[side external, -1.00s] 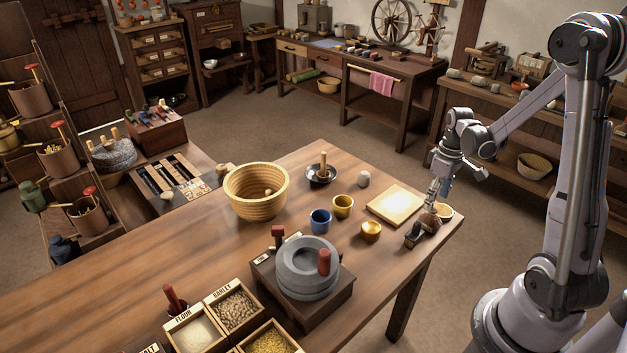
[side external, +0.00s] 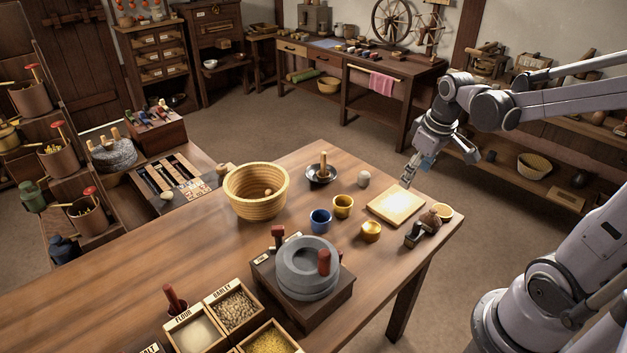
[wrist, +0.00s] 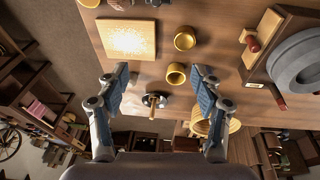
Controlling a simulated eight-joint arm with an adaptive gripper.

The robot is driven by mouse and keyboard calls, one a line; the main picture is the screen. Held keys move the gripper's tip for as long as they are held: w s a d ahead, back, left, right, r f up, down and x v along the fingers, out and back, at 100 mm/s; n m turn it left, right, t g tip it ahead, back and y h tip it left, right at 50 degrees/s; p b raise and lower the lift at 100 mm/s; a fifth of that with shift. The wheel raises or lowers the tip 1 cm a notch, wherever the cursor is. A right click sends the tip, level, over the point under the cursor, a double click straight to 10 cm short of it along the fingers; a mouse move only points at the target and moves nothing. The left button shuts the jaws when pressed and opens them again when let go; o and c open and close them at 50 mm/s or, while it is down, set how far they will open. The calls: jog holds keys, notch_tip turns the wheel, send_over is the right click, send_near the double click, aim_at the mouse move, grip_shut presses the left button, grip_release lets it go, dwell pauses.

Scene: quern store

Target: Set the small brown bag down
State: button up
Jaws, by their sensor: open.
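The small brown bag (side external: 430,217) sits upright on the table (side external: 150,265) near its right corner. It stands between a dark block-like object (side external: 414,236) and a small shallow tan bowl (side external: 442,211). My gripper (side external: 406,183) is open and empty above the back of the pale square board (side external: 396,205), left of the bag and apart from it. In the wrist view my open gripper's fingers (wrist: 160,72) are spread wide with nothing held between them. The board shows there too (wrist: 127,40). I cannot make out the bag clearly in that view.
Near the board are a yellow cup (side external: 343,206), a blue cup (side external: 320,221), a small golden bowl (side external: 370,231) and a grey stone (side external: 363,179). A stone quern (side external: 308,267) and a large woven basket (side external: 256,192) stand farther left. Bare table lies along the front right edge.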

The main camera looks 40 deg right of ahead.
jog(key=s+a+r+t, duration=0.1)
jog(key=a+t, duration=0.1)
jog(key=a, duration=0.5)
jog(key=s+a+r+t+y, duration=0.1)
jog(key=s+a+r+t, duration=0.1)
jog(key=a, duration=0.6)
jog(key=shift+r+t, duration=0.15)
jog(key=shift+t, duration=0.15)
